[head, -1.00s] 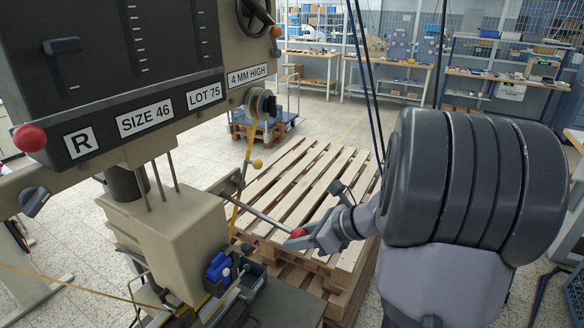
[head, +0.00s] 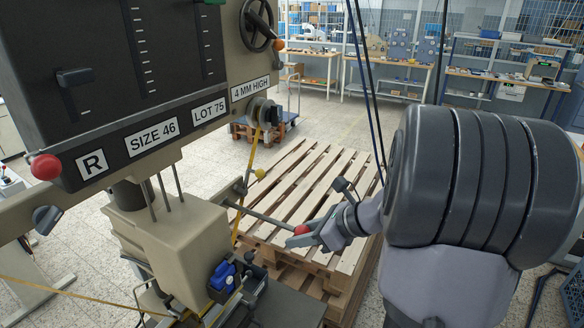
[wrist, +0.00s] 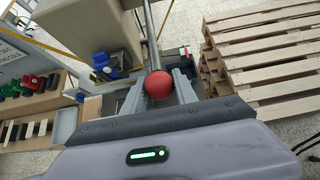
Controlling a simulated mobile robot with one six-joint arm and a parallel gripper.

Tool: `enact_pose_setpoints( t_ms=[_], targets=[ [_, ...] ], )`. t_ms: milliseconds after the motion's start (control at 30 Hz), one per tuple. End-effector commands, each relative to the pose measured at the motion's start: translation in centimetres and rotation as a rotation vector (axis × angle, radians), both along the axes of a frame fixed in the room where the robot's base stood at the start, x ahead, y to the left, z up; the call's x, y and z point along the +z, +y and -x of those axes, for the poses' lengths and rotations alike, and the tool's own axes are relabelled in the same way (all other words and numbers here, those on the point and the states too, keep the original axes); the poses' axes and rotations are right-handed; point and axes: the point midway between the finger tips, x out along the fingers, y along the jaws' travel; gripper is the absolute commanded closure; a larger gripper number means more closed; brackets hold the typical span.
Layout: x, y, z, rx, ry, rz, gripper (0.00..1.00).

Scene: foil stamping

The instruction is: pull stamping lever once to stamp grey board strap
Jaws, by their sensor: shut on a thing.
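The stamping machine (head: 175,232) stands at the left with a lever (head: 262,219) reaching out to the right. The lever ends in a red ball knob (head: 302,230). My gripper (head: 305,240) is shut on the lever at its knob end. In the wrist view the red knob (wrist: 158,85) sits between the two fingers of my gripper (wrist: 160,92), with the lever rod (wrist: 152,40) running up and away from it. I cannot make out a grey board strap in either view.
A stack of wooden pallets (head: 315,185) lies behind and below the lever. The wrist view shows a wooden rack (wrist: 45,112) with dark strips and red and green items at the left.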

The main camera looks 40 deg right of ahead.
Motion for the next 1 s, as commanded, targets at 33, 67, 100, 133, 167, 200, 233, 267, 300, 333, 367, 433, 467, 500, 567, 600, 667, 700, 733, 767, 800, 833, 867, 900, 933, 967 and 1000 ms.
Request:
enact_pose_setpoints(
  t_ms=[33,67,100,133,167,200,233,267,300,333,367,433,467,500,567,600,667,700,733,767,800,833,867,900,933,967,1000],
  targets=[
    [0.2,0.0,0.1,-0.001,0.001,0.000,1.00],
    [0.4,0.0,0.1,-0.001,0.001,0.000,1.00],
    [0.8,0.0,0.1,-0.001,0.001,0.000,1.00],
    [1.2,-0.1,0.2,-0.001,0.001,0.000,1.00],
    [1.7,-0.1,0.2,-0.001,0.001,0.000,1.00],
    [2.3,-0.1,0.2,-0.001,0.002,0.000,1.00],
    [2.7,-0.1,0.3,-0.001,0.002,0.000,1.00],
    [3.0,-0.1,0.3,-0.001,0.002,0.000,1.00],
    [3.1,-0.1,0.3,-0.001,0.002,0.000,1.00],
    [3.1,-0.1,0.3,-0.001,0.002,0.000,1.00],
    [3.2,-0.1,0.3,0.000,0.002,-0.001,1.00],
    [3.9,-0.1,0.3,0.001,0.003,0.001,1.00],
    [4.4,-0.1,0.2,0.001,0.003,0.001,1.00],
    [5.1,-0.1,0.2,0.001,0.003,0.001,1.00],
    [6.0,0.0,0.1,-0.001,0.003,0.000,1.00],
    [6.4,0.0,0.1,-0.001,0.003,0.000,1.00],
    [6.6,0.0,0.0,-0.001,0.003,0.000,1.00],
    [6.7,0.0,0.0,-0.001,0.003,0.000,1.00],
    [6.9,0.0,0.0,-0.001,0.003,0.000,1.00],
    [7.2,0.1,-0.1,0.000,0.003,0.001,1.00],
    [7.7,0.1,-0.2,0.001,0.002,0.002,1.00],
    [8.2,0.1,-0.3,0.001,0.002,0.002,1.00],
    [8.7,0.2,-0.5,0.000,0.002,0.002,1.00],
    [9.3,0.2,-0.6,0.000,0.002,0.002,1.00],
    [9.6,0.2,-0.7,-0.001,0.001,0.003,1.00],
    [9.8,0.3,-0.8,-0.002,0.001,0.002,1.00],
    [9.9,0.3,-0.8,-0.001,0.002,0.001,1.00]
  ],
)
